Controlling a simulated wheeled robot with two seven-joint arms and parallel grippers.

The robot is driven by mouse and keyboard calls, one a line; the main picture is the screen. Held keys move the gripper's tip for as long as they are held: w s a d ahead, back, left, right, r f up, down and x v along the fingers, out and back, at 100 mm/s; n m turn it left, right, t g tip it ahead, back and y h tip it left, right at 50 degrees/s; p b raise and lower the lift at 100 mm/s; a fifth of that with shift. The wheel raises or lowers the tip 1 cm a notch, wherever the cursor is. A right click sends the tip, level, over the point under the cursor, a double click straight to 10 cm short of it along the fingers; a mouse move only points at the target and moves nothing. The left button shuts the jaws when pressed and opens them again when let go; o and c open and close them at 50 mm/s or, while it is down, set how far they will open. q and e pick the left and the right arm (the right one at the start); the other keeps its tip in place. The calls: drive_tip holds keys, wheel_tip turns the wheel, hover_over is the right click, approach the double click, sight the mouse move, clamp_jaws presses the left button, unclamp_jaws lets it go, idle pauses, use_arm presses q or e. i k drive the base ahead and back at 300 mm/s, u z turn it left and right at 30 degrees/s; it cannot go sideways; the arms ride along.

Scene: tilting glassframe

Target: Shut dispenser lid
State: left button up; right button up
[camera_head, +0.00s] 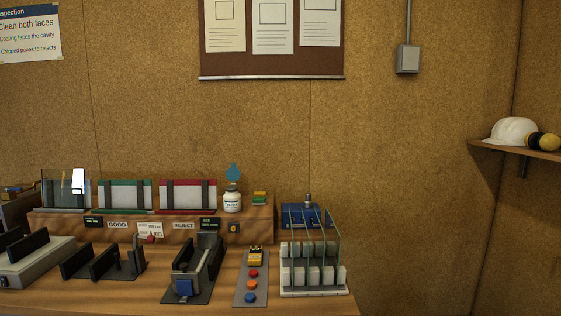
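No part is clearly marked as the dispenser, and I cannot tell for sure which thing it is. A small white labelled bottle (232,202) stands upright on the raised wooden shelf, with a teal piece (233,173) above its dark neck. A blue unit (293,214) with a silver knob (308,198) sits behind the glass rack, partly hidden by it. Neither of my grippers is in view.
A white slotted rack (314,291) holds upright glass panes at the bench's right end. A button panel (252,287), a dark fixture with a blue block (184,288) and black holders (103,264) stand along the front. GOOD and REJECT labels mark the shelf (60,225).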

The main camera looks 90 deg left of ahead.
sight(233, 174)
drive_tip(key=u, duration=0.05)
drive_tip(key=k, duration=0.95)
drive_tip(key=u, duration=1.85)
